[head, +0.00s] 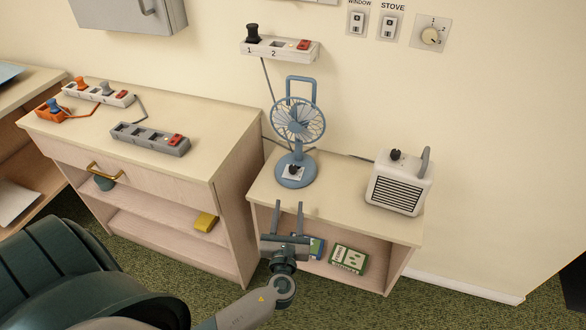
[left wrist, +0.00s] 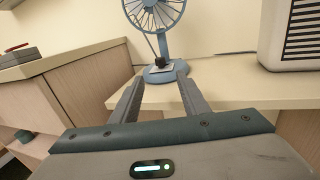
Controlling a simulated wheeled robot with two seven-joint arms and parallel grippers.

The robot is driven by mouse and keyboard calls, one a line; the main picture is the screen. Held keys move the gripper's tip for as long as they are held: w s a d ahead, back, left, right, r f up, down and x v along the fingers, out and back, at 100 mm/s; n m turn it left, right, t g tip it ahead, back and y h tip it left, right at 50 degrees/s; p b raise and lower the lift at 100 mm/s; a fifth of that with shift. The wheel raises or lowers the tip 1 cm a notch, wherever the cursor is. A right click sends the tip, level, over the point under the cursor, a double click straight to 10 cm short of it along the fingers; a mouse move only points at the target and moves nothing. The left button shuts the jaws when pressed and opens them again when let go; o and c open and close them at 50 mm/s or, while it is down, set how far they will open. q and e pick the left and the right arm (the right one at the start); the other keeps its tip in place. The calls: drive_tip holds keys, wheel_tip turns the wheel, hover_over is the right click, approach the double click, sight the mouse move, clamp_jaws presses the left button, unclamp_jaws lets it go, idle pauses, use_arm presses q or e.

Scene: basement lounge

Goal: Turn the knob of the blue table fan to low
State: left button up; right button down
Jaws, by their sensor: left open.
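The blue table fan (head: 298,122) stands upright on the low shelf unit against the wall. Its black knob (head: 293,170) sits on a pale plate on the front of the round base; the knob's setting is too small to read. In the left wrist view the fan (left wrist: 157,45) is straight ahead, and the knob (left wrist: 160,63) shows between and beyond the fingers. My left gripper (head: 288,204) is open and empty, in front of the shelf's front edge and short of the fan base. It also shows in the left wrist view (left wrist: 155,84). My right gripper is not in view.
A white heater (head: 399,182) stands right of the fan on the same top (head: 338,196). Left is a taller cabinet (head: 200,130) with power strips. Boxes (head: 349,259) lie on the shelf below. A wall power strip (head: 279,48) hangs above the fan.

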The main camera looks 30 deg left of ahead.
sight(293, 170)
use_arm(q)
drive_tip(key=p+x, duration=0.2)
drive_tip(key=x, duration=1.3)
drive_tip(key=shift+w+a, duration=0.15)
drive_tip(key=shift+w, duration=0.2)
drive_tip(key=shift+w+a+f, duration=0.1)
drive_tip(key=shift+w+a, duration=0.25)
drive_tip(key=shift+w, duration=0.3)
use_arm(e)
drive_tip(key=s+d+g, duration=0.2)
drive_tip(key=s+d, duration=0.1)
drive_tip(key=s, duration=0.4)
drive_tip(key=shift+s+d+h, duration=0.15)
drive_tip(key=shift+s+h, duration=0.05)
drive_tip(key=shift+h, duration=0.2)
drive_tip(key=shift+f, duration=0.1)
use_arm(q)
clamp_jaws()
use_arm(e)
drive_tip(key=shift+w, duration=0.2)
